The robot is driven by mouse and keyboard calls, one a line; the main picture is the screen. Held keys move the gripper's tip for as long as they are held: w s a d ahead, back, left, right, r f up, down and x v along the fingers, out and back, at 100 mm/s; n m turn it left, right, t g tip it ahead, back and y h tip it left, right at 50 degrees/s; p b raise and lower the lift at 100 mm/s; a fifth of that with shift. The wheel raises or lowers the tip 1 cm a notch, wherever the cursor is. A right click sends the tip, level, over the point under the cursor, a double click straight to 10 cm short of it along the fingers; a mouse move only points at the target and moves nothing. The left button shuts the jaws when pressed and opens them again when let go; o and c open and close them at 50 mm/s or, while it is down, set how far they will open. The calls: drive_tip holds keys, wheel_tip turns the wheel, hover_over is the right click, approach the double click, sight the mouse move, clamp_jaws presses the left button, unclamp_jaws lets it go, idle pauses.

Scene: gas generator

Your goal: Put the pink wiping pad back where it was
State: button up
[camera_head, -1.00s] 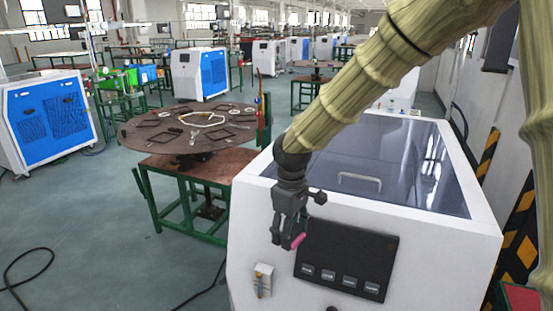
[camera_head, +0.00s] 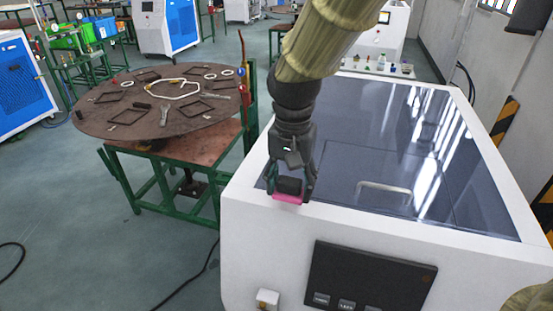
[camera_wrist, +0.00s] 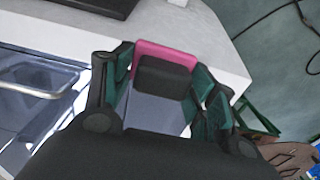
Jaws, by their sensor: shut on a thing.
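The pink wiping pad (camera_head: 289,198) has a dark block on its back. My gripper (camera_head: 291,186) is shut on this block and holds the pad over the left front corner of the white machine (camera_head: 255,225), near its dark glass lid (camera_head: 345,160). In the wrist view the pad (camera_wrist: 166,48) shows as a pink edge beyond the dark block, between the two fingers (camera_wrist: 160,85). I cannot tell whether the pad touches the machine's top.
A metal handle (camera_head: 385,187) stands up from the glass lid. A black control panel (camera_head: 370,275) is on the machine's front, with a small white switch box (camera_head: 267,299) to its left. A round brown table (camera_head: 130,125) with loose parts stands to the left.

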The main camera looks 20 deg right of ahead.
drive_tip(key=shift+w+d+f+b, duration=0.1)
drive_tip(key=shift+w+f+b, duration=0.1)
drive_tip(key=shift+w+b, duration=0.25)
drive_tip(key=shift+w+d+f+b, duration=0.1)
drive_tip(key=shift+w+f+b, duration=0.05)
drive_tip(key=shift+w+b, duration=0.25)
drive_tip(key=p, duration=0.3)
hover_over(280, 168)
drive_tip(key=shift+s+a+f, duration=0.1)
drive_tip(key=shift+f, duration=0.3)
drive_tip(key=shift+f+p, duration=1.15)
drive_tip(key=shift+f, duration=0.65)
drive_tip(key=o, duration=1.2)
drive_tip(key=shift+f, duration=0.15)
drive_tip(key=shift+o, duration=0.2)
drive_tip(key=shift+r, duration=0.2)
wheel_tip(280, 168, up, 12)
drive_tip(key=b, duration=0.4)
